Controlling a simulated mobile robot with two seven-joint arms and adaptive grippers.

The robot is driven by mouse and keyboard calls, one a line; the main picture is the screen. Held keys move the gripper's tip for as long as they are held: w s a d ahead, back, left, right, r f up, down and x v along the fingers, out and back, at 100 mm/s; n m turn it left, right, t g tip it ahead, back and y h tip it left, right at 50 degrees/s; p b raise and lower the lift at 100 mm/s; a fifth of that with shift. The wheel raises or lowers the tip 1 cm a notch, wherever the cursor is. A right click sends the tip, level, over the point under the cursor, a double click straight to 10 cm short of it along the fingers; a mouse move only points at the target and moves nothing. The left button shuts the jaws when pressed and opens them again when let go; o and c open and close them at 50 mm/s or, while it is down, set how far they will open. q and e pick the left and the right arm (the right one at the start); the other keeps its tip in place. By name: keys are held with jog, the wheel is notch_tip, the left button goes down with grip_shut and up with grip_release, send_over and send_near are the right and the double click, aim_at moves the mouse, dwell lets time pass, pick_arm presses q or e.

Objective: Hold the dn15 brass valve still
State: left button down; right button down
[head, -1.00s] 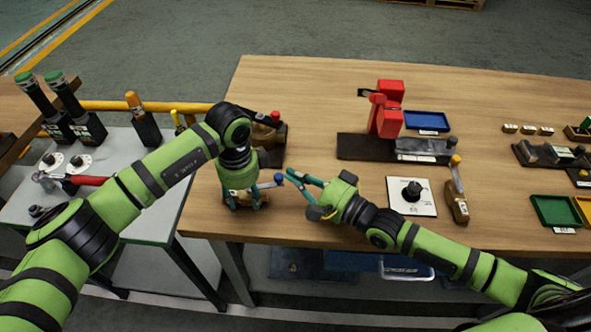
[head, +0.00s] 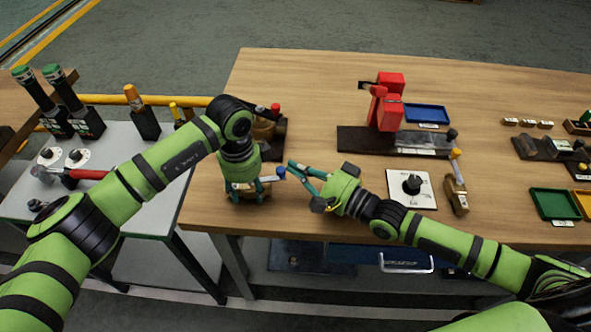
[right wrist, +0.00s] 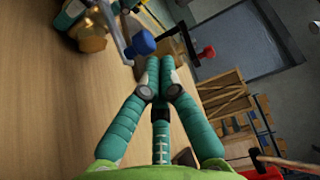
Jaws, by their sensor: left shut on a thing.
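The brass valve (head: 262,196) is at the near left edge of the wooden table, mostly hidden under my left gripper (head: 250,192). My left gripper points down and is shut on it. The valve's lever sticks out to the right and ends in a blue tip (head: 281,172). The right wrist view shows the blue tip (right wrist: 141,43) just beyond my right fingertips, and the brass body (right wrist: 92,42) behind it. My right gripper (head: 291,167) lies low over the table from the right, its fingers closed together near the blue tip. I cannot tell whether they touch it.
A brass part with a red knob (head: 275,107) stands behind my left gripper. To the right are a white plate with a black knob (head: 412,184), another brass valve (head: 457,199), a red device (head: 390,108) and a green tray (head: 555,205).

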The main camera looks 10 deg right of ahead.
pick_arm(q)
jog(key=shift+d, duration=0.1)
pick_arm(e)
jog(key=d, duration=0.1)
jog(key=w+d, duration=0.1)
jog(key=d, duration=0.1)
jog(key=shift+w, duration=0.25)
pick_arm(q)
jog(key=shift+w+a, duration=0.1)
jog(key=shift+a, duration=0.1)
pick_arm(e)
jog(key=s, duration=0.3)
jog(key=s+a, duration=0.1)
jog(key=s, duration=0.6)
jog(key=shift+a+r, duration=0.1)
jog(key=shift+a, duration=0.15)
pick_arm(q)
jog(key=shift+c, duration=2.4)
grip_release()
